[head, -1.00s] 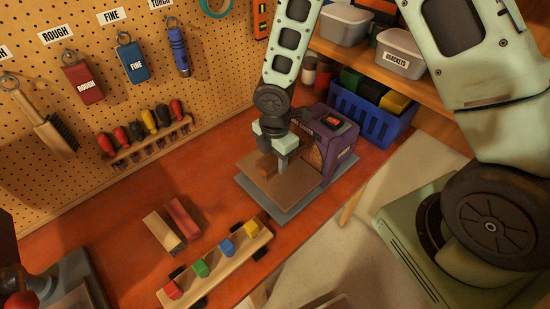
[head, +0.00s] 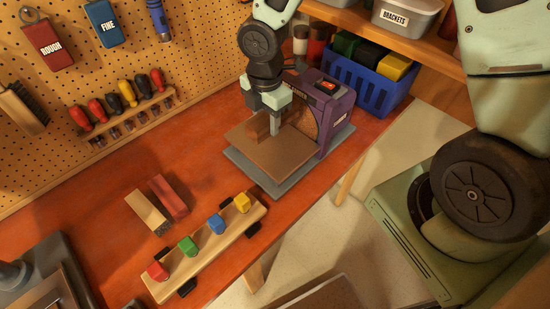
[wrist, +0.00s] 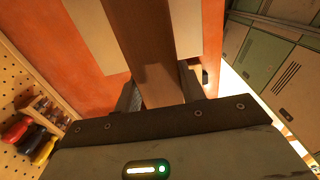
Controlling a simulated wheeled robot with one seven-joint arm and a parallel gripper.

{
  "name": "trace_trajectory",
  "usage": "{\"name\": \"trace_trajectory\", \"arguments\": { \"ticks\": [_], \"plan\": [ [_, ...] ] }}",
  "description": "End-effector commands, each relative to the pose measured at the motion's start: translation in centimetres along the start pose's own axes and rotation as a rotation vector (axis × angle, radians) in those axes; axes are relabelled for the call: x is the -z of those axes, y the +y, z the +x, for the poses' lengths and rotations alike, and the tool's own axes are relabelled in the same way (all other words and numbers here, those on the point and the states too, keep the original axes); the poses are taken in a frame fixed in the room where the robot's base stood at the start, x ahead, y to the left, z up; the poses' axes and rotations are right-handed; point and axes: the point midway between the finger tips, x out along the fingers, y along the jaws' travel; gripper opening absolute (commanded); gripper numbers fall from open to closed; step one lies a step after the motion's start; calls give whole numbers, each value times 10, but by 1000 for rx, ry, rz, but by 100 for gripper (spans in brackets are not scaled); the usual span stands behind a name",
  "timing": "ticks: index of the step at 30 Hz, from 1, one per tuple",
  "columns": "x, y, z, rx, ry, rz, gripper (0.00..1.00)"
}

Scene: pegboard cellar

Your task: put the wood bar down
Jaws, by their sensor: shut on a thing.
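My gripper (head: 275,124) is shut on the wood bar (head: 258,128), a brown bar at the left rear of the sander's flat brown table (head: 284,157). I cannot tell whether the bar touches that table or is just above it. In the wrist view the wood bar (wrist: 145,45) runs up the picture between the two dark fingers (wrist: 160,88). The gripper hides part of it in the head view. The purple sander (head: 335,112) stands right beside the gripper, its disc facing the table.
A pale bar (head: 147,212) and a red bar (head: 168,198) lie on the orange bench (head: 95,225). A wheeled wooden toy (head: 210,255) with coloured blocks is near the front edge. A blue crate (head: 365,85) stands behind the sander. The bench between pegboard and bars is clear.

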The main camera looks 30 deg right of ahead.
Motion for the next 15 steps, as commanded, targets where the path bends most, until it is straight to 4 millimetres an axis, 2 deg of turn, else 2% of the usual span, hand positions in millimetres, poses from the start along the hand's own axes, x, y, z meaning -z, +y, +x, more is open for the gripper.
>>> {"name": "trace_trajectory", "arguments": {
  "ticks": [1,5,8,15],
  "plan": [
    [-1,0,6,-3,-1,0,12],
    [-1,-2,2,1,-1,-5,12],
    [0,-4,6,6,-1,-8,12],
    [0,-5,44,8,-1,-10,12]
  ]
}}
